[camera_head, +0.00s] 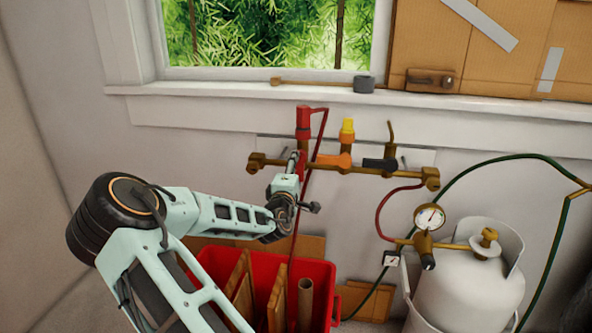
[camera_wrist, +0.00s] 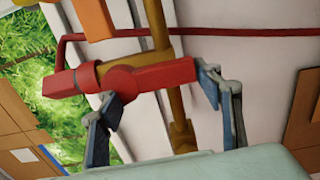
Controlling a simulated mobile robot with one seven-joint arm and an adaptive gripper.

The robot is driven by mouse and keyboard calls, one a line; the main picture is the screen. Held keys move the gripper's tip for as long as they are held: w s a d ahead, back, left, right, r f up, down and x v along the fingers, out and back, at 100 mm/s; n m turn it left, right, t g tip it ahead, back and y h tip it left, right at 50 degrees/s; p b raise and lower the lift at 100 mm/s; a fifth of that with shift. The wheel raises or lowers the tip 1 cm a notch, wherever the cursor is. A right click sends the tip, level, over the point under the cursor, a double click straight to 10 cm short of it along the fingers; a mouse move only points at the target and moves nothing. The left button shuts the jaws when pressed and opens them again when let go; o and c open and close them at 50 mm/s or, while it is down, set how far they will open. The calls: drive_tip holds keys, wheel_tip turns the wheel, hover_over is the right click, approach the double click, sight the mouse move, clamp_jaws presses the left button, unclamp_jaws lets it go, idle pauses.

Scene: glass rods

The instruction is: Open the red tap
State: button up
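The red tap (camera_head: 303,122) stands at the left end of the brass pipe (camera_head: 340,166) on the wall. In the wrist view its red handle (camera_wrist: 150,79) lies across the picture in front of the brass pipe. My gripper (camera_wrist: 160,97) is open at the handle, with one finger near the handle's left part and the other by its right end. I cannot tell whether either finger touches it. In the head view my gripper (camera_head: 294,166) is just below the red tap, partly hidden by my wrist.
An orange-yellow tap (camera_head: 346,145) and a black tap (camera_head: 381,162) sit to the right on the pipe. A red hose (camera_head: 320,135) runs down beside the red tap. A red crate (camera_head: 325,268) and a gas cylinder (camera_head: 468,290) stand below. The windowsill (camera_head: 220,97) is above.

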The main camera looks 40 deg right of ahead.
drive_tip(key=o, duration=0.3)
drive_tip(key=v, duration=1.2)
drive_tip(key=shift+s, duration=0.1)
drive_tip(key=shift+r, duration=0.1)
